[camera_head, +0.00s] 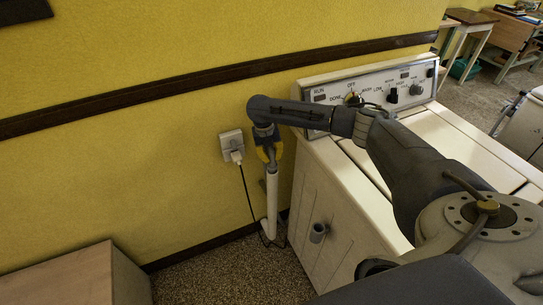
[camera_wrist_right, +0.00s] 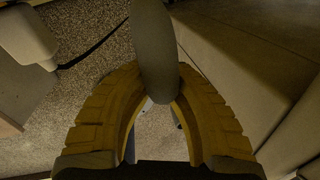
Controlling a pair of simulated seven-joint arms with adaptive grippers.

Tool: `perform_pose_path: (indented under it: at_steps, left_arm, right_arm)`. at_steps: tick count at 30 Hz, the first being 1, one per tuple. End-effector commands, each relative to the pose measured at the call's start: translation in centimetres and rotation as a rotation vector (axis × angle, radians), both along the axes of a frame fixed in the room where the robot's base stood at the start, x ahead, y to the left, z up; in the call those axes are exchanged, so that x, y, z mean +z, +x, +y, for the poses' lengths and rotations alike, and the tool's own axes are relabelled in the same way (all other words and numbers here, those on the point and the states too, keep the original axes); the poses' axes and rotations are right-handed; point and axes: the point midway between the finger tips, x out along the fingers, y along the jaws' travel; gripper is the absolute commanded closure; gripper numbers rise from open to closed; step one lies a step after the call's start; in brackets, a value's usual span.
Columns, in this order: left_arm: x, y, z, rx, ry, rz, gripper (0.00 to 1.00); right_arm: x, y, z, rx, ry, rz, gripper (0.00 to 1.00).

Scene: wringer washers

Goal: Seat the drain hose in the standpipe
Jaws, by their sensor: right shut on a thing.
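My right gripper (camera_head: 268,154) is beside the yellow wall, next to the back corner of the washer (camera_head: 345,195), with its yellow fingers pointing down. In the wrist view its fingers (camera_wrist_right: 157,110) are shut around a dark grey, rounded hose-like piece (camera_wrist_right: 153,48), which runs up out of the picture. A white upright pipe (camera_head: 271,200) stands directly below the fingers near the wall and reaches down towards the floor. My left gripper is not in view.
A wall outlet (camera_head: 231,142) with a plug and black cord is just left of the gripper; the cord hangs to the floor. A short grey open tube (camera_head: 318,232) sticks out from the washer's side. A brown box (camera_head: 75,277) stands at lower left.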

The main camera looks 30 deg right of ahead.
Motion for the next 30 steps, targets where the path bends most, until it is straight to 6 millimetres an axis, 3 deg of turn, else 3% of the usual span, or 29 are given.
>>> perform_pose_path:
  at_steps: [30]
  left_arm:
    - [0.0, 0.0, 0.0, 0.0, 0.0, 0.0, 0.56]
  right_arm:
    - [-1.3, 0.0, -0.1, 0.002, 0.003, 0.005, 1.0]
